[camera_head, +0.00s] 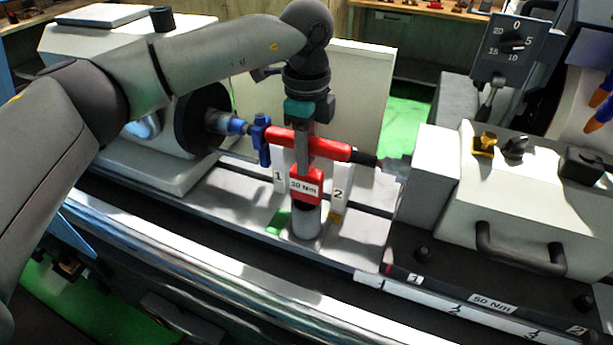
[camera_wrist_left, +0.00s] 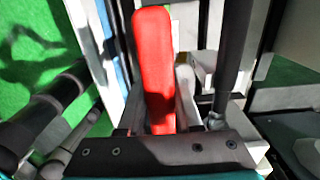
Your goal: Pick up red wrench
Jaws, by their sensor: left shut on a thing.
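The red wrench (camera_head: 332,151) has a long red handle that lies across the picture, tilted slightly down to the right. A dark neck leads to a greyish end beside the right-hand machine block. My left gripper (camera_head: 307,152) points down and is shut on the handle near its middle. In the left wrist view, the red handle of the wrench (camera_wrist_left: 155,65) rises to a rounded end, and its lower part is hidden by the gripper body. My right gripper is not in view.
A red block (camera_head: 304,187) labelled "30 Nm" stands just below the wrench. A blue clamp (camera_head: 260,140) is close to the handle's left end. White number plates 1 and 2 flank the block. The machine housing (camera_head: 540,195) with a black handle is at right.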

